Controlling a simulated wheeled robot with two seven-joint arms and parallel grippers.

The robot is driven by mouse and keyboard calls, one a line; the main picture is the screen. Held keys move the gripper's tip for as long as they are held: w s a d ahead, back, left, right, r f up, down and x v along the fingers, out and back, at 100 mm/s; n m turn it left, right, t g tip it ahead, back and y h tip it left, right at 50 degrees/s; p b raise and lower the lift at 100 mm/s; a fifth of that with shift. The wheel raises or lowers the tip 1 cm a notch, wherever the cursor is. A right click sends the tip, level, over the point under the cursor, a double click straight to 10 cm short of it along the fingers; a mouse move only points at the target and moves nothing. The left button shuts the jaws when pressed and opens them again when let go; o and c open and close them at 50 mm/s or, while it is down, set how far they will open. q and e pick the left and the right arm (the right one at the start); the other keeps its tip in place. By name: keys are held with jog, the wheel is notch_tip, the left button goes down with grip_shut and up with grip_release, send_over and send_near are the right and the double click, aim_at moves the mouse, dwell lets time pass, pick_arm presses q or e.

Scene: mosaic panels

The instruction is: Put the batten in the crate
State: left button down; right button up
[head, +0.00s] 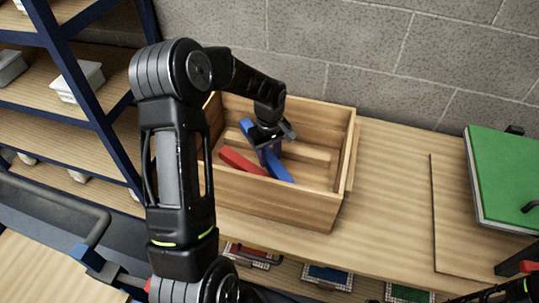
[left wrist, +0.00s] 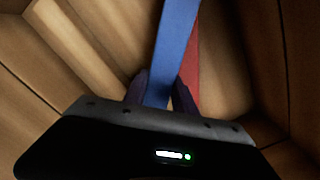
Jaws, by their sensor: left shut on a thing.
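The wooden crate (head: 300,208) stands on the bench against the wall, open at the top. My left gripper (head: 268,148) reaches down into it and is shut on a blue batten (head: 278,168). In the left wrist view the blue batten (left wrist: 174,45) runs between the two fingers (left wrist: 160,95). A red batten (head: 242,162) lies in the crate beside the blue one; it also shows in the left wrist view (left wrist: 191,62). A bare wooden strip (head: 305,151) lies in the crate too. I cannot tell whether the blue batten touches the crate floor. My right gripper is not clearly in view.
A shelf rack (head: 85,110) with white bins stands at the left. A green panel (head: 500,175) lies on the bench at the right. The bench top (head: 392,185) between crate and panel is clear. Colored panels (head: 328,275) sit on a shelf below.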

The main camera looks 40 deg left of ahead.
aim_at(270, 156)
pick_arm(q)
jog(key=shift+f, duration=0.25)
jog(key=c, duration=1)
grip_release()
jog(key=shift+r, duration=0.8)
notch_tip(270, 156, up, 11)
jog(key=shift+b, duration=0.45)
